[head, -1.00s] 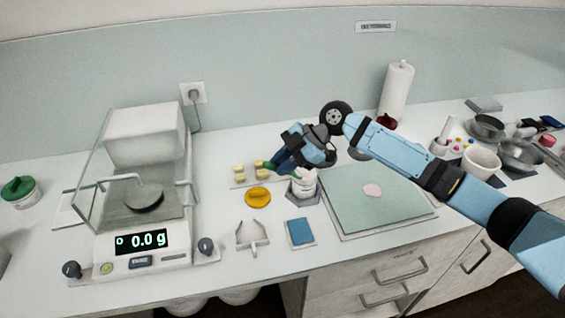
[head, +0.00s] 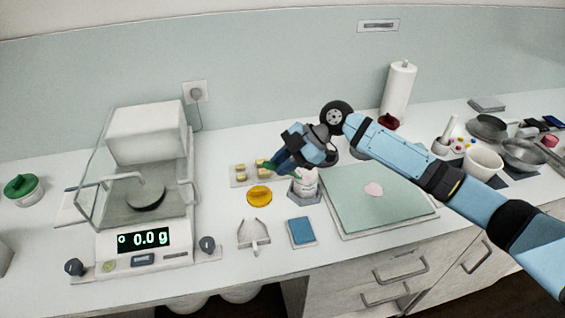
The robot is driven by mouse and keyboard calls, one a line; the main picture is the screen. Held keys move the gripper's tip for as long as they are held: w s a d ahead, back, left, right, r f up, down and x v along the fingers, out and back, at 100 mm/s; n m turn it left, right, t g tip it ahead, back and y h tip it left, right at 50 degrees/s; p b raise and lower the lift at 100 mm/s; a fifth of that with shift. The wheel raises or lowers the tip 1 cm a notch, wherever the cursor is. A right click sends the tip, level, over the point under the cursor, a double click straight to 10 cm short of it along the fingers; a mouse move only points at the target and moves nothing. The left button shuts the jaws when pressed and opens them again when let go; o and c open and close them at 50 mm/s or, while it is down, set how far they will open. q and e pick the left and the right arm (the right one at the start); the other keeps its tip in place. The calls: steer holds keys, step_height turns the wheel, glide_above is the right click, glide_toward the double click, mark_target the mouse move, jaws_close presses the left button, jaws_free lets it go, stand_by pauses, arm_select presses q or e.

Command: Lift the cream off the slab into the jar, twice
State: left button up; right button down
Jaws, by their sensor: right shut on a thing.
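A pale pink patch of cream (head: 373,189) lies on the green slab (head: 385,215), right of centre. The white jar (head: 304,189) stands in a grey holder (head: 304,199) just left of the slab, with a pinkish tone at its top. My right gripper (head: 272,167) is above and left of the jar, at its rim in the picture. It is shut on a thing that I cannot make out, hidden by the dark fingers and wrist. I cannot tell whether that thing touches the jar. My left gripper is not in view.
A yellow lid (head: 259,195), a white scoop-like stand (head: 254,236) and a blue pad (head: 301,231) lie near the jar. A tray of small blocks (head: 238,183) is behind. The glass-sided balance (head: 147,241) reads 0.0 g. Bowls (head: 484,161) stand right.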

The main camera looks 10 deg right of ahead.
steer(key=shift+r+p, duration=1.55)
steer(key=shift+r, duration=1.35)
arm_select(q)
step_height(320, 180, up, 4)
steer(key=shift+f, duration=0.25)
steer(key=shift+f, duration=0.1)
